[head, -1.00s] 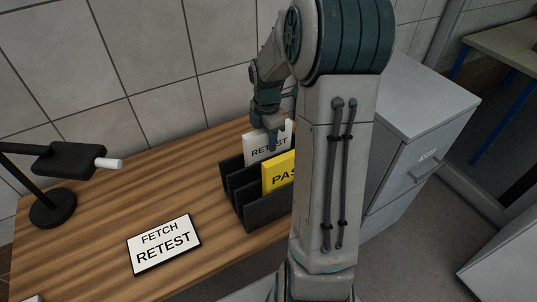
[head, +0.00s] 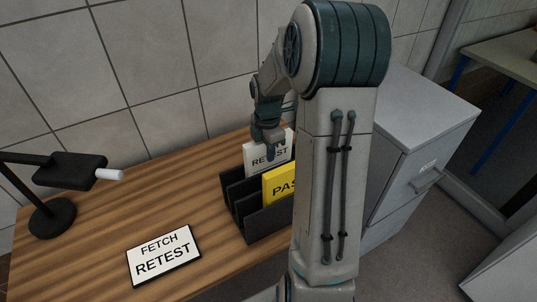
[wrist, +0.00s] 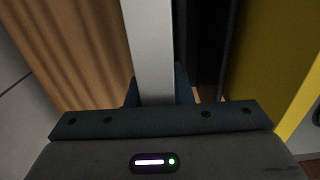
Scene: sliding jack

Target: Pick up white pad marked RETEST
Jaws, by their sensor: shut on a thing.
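The white pad marked RETEST (head: 267,158) stands upright in the back slot of a dark rack (head: 240,197) on the wooden desk. My gripper (head: 268,138) comes down from above and is shut on the pad's top edge. In the wrist view the pad (wrist: 150,45) runs as a pale strip between my fingers (wrist: 158,92). The fingertips are partly hidden by the pad and my gripper body.
A yellow pad reading PAS (head: 278,184) stands in front of the white pad, partly hidden by my arm. A FETCH RETEST sign (head: 163,256) lies on the desk (head: 90,225). A black lamp (head: 72,170) stands left, and a grey cabinet (head: 400,165) right.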

